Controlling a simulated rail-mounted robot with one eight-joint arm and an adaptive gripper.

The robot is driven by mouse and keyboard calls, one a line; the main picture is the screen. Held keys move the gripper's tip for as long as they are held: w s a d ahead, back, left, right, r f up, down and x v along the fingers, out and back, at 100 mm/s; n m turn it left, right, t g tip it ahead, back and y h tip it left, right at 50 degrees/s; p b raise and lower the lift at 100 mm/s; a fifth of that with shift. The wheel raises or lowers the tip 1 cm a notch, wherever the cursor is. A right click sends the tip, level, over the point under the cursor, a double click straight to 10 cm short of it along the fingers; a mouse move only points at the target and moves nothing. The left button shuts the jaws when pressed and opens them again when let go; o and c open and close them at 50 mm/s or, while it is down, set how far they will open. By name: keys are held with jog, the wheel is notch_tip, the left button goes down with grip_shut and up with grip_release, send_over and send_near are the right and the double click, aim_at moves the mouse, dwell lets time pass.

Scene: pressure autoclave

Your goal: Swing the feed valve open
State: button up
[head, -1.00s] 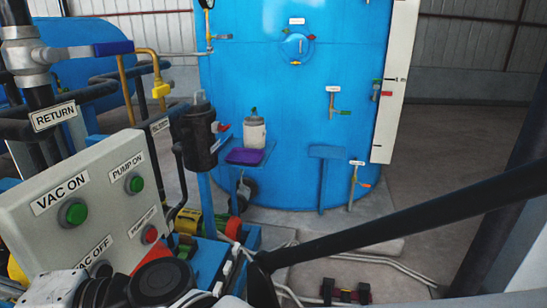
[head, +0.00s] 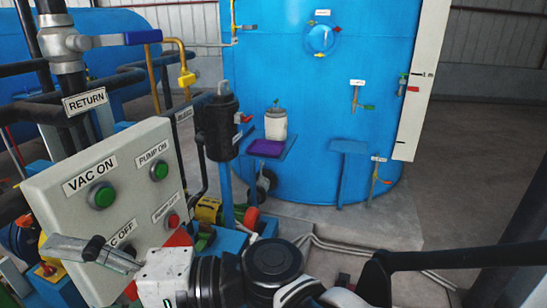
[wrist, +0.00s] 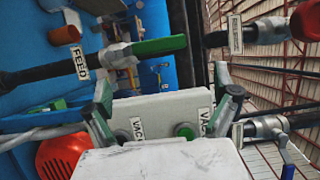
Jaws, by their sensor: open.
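In the wrist view, the feed valve has a silver body and a green lever handle (wrist: 160,45), beside the FEED label (wrist: 81,58) on a black pipe. The handle points right in the picture, roughly in line with the pipe. My gripper (wrist: 162,85) has its two fingers spread wide with nothing between them. The green handle appears beyond the fingertips, with no contact visible. In the head view, my gripper (head: 92,250) is in front of the lower part of the control panel, and I cannot make out the feed valve.
The grey control panel (head: 60,180) with VAC and PUMP buttons stands close to my gripper. The return valve's blue handle (head: 143,37) is above it. Another valve's red handle (wrist: 306,20) shows in the wrist view. A blue tank (head: 330,105) stands behind. Open floor (head: 460,150) lies right.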

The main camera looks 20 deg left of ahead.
jog(key=shift+v, duration=1)
jog(key=w+d+f+m+t+h, duration=0.1)
jog(key=w+d+f+t+h, duration=0.35)
jog(key=w+d, duration=0.5)
jog(key=w+d+f+m+t+h, duration=0.1)
jog(key=w+d+f+t+h, duration=0.2)
jog(key=w+d+f+t, duration=0.65)
jog(key=s+d+r+m+h, duration=0.1)
jog(key=d+h, duration=0.8)
jog(key=d, duration=2)
jog(key=shift+r+m+g, duration=0.25)
jog(key=shift+m+g, duration=0.05)
jog(key=shift+m, duration=0.1)
